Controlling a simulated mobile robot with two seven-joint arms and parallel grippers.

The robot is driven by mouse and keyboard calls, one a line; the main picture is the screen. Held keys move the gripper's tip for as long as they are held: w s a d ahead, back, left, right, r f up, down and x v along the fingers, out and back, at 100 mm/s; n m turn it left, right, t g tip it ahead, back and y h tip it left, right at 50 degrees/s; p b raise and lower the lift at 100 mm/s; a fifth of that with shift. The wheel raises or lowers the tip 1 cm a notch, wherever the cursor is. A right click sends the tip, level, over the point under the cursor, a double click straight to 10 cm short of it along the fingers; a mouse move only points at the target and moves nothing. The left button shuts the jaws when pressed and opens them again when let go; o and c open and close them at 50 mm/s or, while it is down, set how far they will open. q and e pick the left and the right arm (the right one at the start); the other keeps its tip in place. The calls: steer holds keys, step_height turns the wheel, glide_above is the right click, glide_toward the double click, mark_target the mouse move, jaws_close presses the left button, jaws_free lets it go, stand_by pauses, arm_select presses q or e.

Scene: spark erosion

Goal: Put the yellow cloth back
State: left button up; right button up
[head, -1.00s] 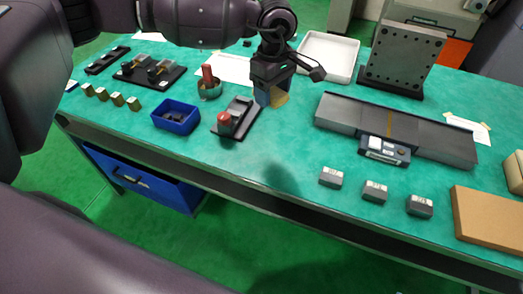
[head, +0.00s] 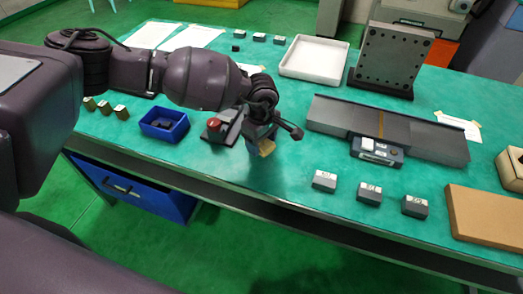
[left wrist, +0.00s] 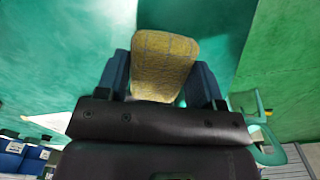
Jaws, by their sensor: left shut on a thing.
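The yellow cloth (left wrist: 165,62) is between the two blue fingers of my left gripper (left wrist: 163,85) in the left wrist view. The gripper is shut on it. In the head view my left gripper (head: 261,146) hangs over the front part of the green bench, and a small tan end of the cloth (head: 267,149) shows below its fingers. The rest of the cloth is hidden by the fingers. I cannot tell how far the cloth is above the bench top. My right gripper is not in view.
A vise-like block with a red knob (head: 214,126) is just left of my gripper, with a blue bin (head: 181,132) further left. A long grey plate (head: 435,143) lies to the right. Grey blocks (head: 324,180) line the front. A white tray (head: 286,67) stands behind.

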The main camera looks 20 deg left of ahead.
mark_target(261, 151)
arm_select(q)
steer(key=shift+f, duration=2.05)
steer(key=o, duration=0.9)
steer(key=shift+f, duration=0.1)
steer(key=shift+c, duration=0.2)
step_height(261, 151, up, 12)
steer(key=shift+r+p, duration=0.15)
steer(key=shift+p, duration=0.15)
